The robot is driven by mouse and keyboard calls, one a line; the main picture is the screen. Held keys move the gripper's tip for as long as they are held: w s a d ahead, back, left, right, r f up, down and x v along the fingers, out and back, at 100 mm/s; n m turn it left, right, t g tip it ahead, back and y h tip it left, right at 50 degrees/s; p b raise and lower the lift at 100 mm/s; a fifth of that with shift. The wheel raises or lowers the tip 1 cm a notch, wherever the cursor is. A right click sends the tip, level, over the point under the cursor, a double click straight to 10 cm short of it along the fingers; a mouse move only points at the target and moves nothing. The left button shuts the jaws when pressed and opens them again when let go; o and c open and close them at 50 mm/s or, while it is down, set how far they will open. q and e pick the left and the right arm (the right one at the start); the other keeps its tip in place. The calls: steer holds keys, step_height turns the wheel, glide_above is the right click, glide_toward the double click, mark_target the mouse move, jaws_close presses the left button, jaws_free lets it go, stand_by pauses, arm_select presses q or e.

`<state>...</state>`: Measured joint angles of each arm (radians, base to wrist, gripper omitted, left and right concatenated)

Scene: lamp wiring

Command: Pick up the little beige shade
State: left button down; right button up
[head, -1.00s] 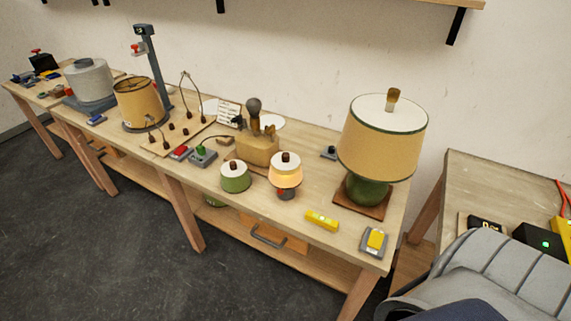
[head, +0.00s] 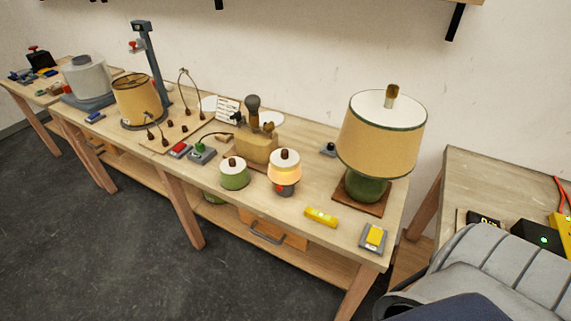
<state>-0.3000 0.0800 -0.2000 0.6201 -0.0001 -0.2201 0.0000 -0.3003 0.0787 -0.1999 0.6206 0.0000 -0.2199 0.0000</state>
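The little beige shade (head: 284,173) sits on a small lamp near the front edge of the middle bench. It has a white top with a brown knob and glows warm at its lower part. A small dark base (head: 284,189) shows below it. A little green shade (head: 234,177) with a white top and brown knob stands just to its left, apart from it. Neither gripper is in view.
A large beige-shaded lamp (head: 381,136) with a green base stands to the right. A wooden block with tools (head: 257,149) is behind. Bench surface between these is bare.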

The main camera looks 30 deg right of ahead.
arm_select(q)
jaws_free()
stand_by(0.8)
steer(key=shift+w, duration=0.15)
